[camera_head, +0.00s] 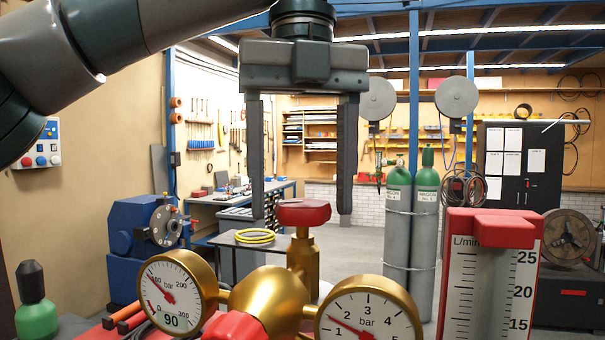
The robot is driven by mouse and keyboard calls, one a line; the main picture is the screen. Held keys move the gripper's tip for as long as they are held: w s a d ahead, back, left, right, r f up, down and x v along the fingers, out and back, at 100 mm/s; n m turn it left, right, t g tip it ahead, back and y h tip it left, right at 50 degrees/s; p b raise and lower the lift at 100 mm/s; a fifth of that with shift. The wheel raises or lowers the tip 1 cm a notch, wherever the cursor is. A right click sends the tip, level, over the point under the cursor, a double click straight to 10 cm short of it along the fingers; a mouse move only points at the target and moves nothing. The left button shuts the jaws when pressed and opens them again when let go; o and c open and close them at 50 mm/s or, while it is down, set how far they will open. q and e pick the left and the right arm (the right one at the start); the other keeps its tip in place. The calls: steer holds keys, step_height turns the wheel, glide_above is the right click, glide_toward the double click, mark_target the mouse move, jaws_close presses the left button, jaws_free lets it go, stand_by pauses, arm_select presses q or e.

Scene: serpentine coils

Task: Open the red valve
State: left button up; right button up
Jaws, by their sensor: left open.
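The red valve (304,212) is a red knob on top of a brass stem (303,255), in the lower middle of the head view. The stem rises from a round brass regulator body (265,298). My left gripper (301,205) points straight down above the valve, with its two dark fingers spread wide. The fingertips reach about the height of the red knob, one on each side of it in the picture. I cannot tell from this view whether the knob lies fully between them in depth. The gripper holds nothing. My right gripper is not in view.
Two pressure gauges, left (176,295) and right (366,318), flank the brass body. A second red knob (235,327) is at the bottom edge. A red flow meter (489,270) stands at right. Green gas cylinders (398,220) and a workbench (243,200) are farther back.

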mark_target(302, 202)
arm_select(q)
steer(key=shift+r, duration=0.55)
step_height(302, 202, up, 16)
steer(key=p, duration=0.9)
steer(key=shift+r+p, duration=0.15)
steer(key=shift+p, duration=0.25)
